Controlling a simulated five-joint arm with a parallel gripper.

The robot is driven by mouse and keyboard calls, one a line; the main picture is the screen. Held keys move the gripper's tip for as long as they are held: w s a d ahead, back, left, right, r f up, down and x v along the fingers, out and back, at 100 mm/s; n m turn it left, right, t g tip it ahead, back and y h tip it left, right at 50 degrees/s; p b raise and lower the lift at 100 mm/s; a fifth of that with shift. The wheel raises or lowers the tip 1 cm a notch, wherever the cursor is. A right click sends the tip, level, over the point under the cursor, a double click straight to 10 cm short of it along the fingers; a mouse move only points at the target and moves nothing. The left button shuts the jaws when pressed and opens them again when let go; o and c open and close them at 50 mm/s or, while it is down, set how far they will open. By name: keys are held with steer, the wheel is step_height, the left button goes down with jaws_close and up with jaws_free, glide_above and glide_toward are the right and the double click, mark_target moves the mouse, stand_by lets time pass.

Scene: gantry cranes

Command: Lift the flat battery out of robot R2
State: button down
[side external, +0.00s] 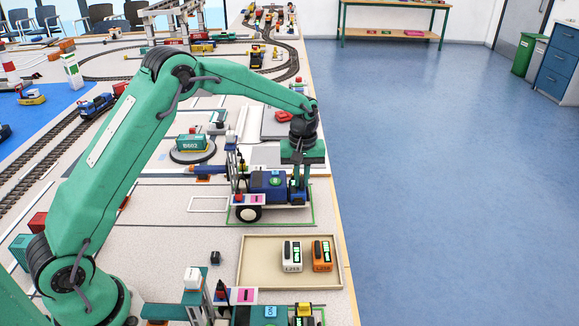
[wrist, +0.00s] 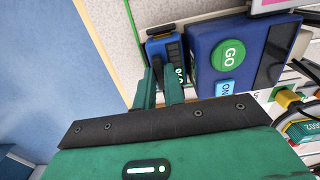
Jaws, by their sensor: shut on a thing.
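The wheeled robot (side external: 268,184) has a blue body with a green GO button; I can read no R2 label on it. A blue battery (wrist: 164,48) with dark bars shows beside the blue body (wrist: 222,56) in the wrist view. My gripper (side external: 299,196) points down at the robot's right end in the side view. Its fingers (wrist: 162,82) are shut on the blue battery in the wrist view. The battery's lower part is hidden, so I cannot tell whether it is still seated or slightly raised.
A shallow beige tray (side external: 262,279) in front of the robot holds a white battery (side external: 292,256) and an orange battery (side external: 322,255), both with green bars. A second robot (side external: 268,316) stands nearer the camera. The table edge (side external: 343,250) runs close on the right.

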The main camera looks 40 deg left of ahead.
mark_target(302, 182)
steer(key=shift+r, duration=0.15)
steer(key=shift+r, duration=3.35)
steer(key=shift+d, duration=0.1)
